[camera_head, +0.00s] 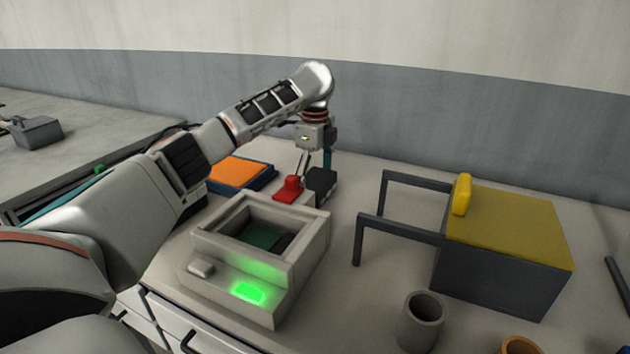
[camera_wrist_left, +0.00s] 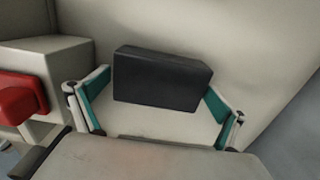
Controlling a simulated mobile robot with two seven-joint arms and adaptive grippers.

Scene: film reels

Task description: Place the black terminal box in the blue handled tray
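The black terminal box (camera_head: 321,181) stands on the table behind the beige machine, next to a red part. In the left wrist view the box (camera_wrist_left: 160,80) lies between the two teal-padded fingers. My left gripper (camera_head: 315,163) points down over the box. Its fingers (camera_wrist_left: 157,97) are spread to either side of the box, with a gap at the left finger; contact at the right finger is unclear. I cannot make out a blue handled tray; only a small blue bit shows at the bottom right corner. My right gripper is not in view.
The beige machine (camera_head: 312,250) with a green light stands in front of the box. A blue block with an orange top (camera_head: 238,173) is to the left. A yellow-topped grey box (camera_head: 510,225), dark frame (camera_head: 400,225) and grey cup (camera_head: 421,322) stand to the right.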

